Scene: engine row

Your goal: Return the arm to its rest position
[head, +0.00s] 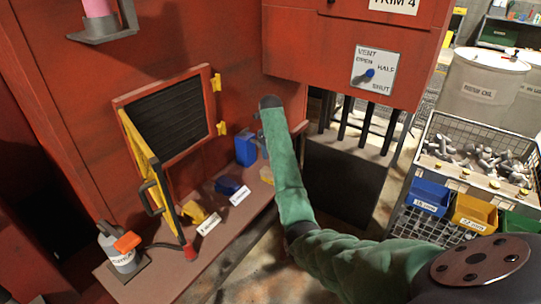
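My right arm, in a green sleeve, comes in from the lower right of the head view. It bends at a dark elbow and its forearm reaches up and away toward the red engine housing (235,85). The dark grey end of this arm, with my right gripper (267,104), is in front of the red wall, right of the louvred opening. Its fingers cannot be made out, and I see nothing held there. My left arm and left gripper are out of view.
A yellow-edged door (148,170) stands open beside the louvred opening (168,118). A ledge below carries a blue box (246,149), labelled blocks and a grey bottle (121,251). A vent dial (368,75) is upper right. Wire baskets, bins (428,197) and drums (479,85) stand right.

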